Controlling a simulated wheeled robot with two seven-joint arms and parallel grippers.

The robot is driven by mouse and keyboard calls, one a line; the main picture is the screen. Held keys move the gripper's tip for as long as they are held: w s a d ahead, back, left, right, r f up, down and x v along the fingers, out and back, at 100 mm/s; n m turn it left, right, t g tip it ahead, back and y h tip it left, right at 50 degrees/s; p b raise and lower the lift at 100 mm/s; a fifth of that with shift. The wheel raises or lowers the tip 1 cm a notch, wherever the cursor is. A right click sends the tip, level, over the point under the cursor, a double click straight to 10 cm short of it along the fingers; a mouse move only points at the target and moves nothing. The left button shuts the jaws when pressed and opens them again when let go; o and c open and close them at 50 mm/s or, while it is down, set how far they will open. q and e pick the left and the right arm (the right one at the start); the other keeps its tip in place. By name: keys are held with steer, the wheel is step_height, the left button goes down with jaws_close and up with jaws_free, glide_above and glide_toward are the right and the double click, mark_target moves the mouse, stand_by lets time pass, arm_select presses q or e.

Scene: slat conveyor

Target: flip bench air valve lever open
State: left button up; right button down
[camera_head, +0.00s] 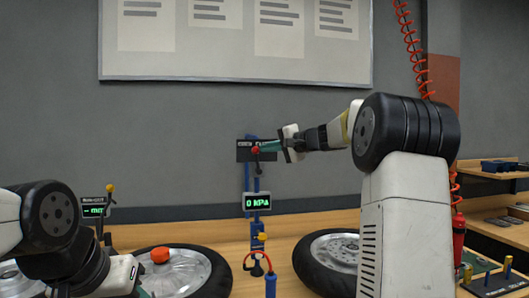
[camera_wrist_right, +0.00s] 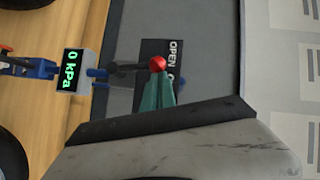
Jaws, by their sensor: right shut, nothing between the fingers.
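The bench air valve lever (camera_wrist_right: 125,73) is a dark bar ending in a red ball knob (camera_head: 256,150). It points up along a blue post (camera_head: 248,178), in front of a dark plate (camera_head: 244,155) with "OPEN" legible in the wrist view. The knob also shows in the right wrist view (camera_wrist_right: 157,63). My right gripper (camera_head: 272,147) has green fingers shut and empty, with their tips at the knob; I cannot tell whether they touch. Those fingers show in the wrist view (camera_wrist_right: 160,85). My left gripper (camera_head: 141,291) is low at left, mostly hidden, its opening unclear.
A pressure display (camera_head: 257,201) below the lever reads 0 kPa. Two wheels with tyres (camera_head: 222,270) (camera_head: 312,262) lie on the wooden bench. A red-orange cap (camera_head: 160,255) is over the left wheel. A red coiled hose (camera_head: 411,45) hangs at right. Shelves (camera_head: 493,205) stand far right.

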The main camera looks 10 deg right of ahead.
steer(key=a, duration=0.1)
steer(key=a+n+h, duration=0.1)
steer(key=a+n+g, duration=0.1)
steer(key=shift+r+h, duration=0.25)
steer(key=shift+h, duration=0.05)
steer(key=shift+a+f, duration=0.25)
steer(key=shift+a, duration=0.65)
steer(key=shift+s+a, duration=0.1)
steer(key=shift+a, duration=0.1)
glide_toward(253, 148)
steer(key=r, duration=0.1)
steer(key=s+d+r, duration=0.1)
steer(key=r, duration=0.1)
steer(key=s+d+r, duration=0.1)
steer(key=shift+s+r, duration=0.15)
steer(key=shift+s, duration=0.1)
